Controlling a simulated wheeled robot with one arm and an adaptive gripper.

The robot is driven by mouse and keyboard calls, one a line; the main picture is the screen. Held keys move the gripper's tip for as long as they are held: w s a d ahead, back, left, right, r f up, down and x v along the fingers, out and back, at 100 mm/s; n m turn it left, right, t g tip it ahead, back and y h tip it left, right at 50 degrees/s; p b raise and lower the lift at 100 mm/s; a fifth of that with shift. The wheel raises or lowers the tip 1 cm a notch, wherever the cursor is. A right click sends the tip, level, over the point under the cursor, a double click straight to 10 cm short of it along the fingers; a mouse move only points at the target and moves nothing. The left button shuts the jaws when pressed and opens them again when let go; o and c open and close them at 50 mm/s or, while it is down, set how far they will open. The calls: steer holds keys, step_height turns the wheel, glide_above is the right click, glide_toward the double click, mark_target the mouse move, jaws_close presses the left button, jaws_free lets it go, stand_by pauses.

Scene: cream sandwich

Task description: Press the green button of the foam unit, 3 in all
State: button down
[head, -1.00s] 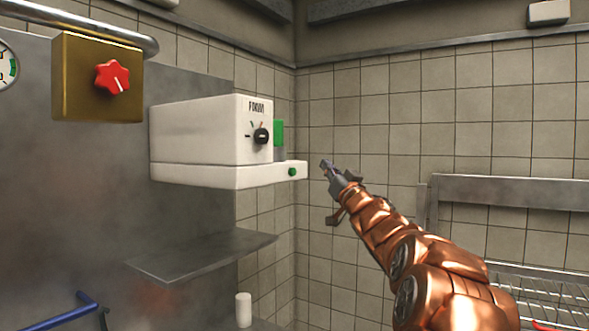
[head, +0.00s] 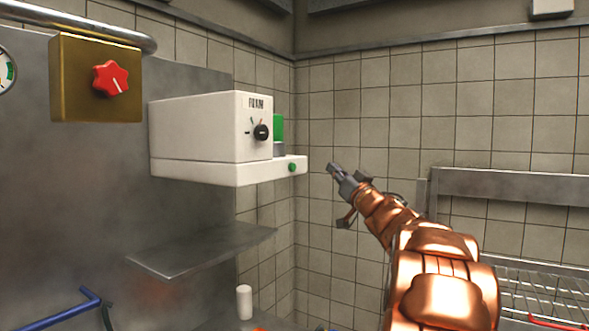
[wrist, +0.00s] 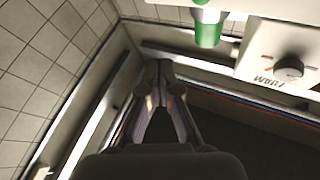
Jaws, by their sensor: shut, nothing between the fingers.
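The foam unit (head: 205,130) is a white box on the steel wall, marked FOAM, with a black dial (head: 261,132) on its face. Its small round green button (head: 292,167) sits on the lower ledge, and a larger green part (head: 278,128) stands above that ledge. My gripper (head: 332,168) is shut and empty, to the right of the button and apart from it. In the wrist view the shut gripper (wrist: 160,65) points ahead, with the foam unit's face (wrist: 262,45) upside down at the upper right and a green cylinder (wrist: 208,30) beside it.
A brass box with a red knob (head: 111,78) is on the wall at the left. A steel shelf (head: 200,250) juts out below the foam unit. A white cylinder (head: 244,302) stands lower down. A wire rack (head: 540,290) is at the right. The space before the tiled corner is clear.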

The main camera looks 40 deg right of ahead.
mark_target(292, 167)
steer(key=w+a+b, duration=0.2)
steer(key=w+b, duration=0.1)
steer(key=w, duration=0.5)
steer(key=shift+w+a+b, duration=0.15)
steer(key=shift+a+b, duration=0.15)
steer(key=shift+w, duration=0.1)
stand_by(1.3)
steer(key=shift+w+a+p, duration=0.1)
steer(key=shift+w+p, duration=0.25)
steer(key=shift+p, duration=0.05)
steer(key=shift+w+a, duration=0.15)
steer(key=shift+w, duration=0.25)
stand_by(0.8)
stand_by(0.3)
steer(key=shift+s+d+p, duration=0.2)
steer(key=shift+s+p, duration=0.55)
steer(key=shift+s, duration=0.1)
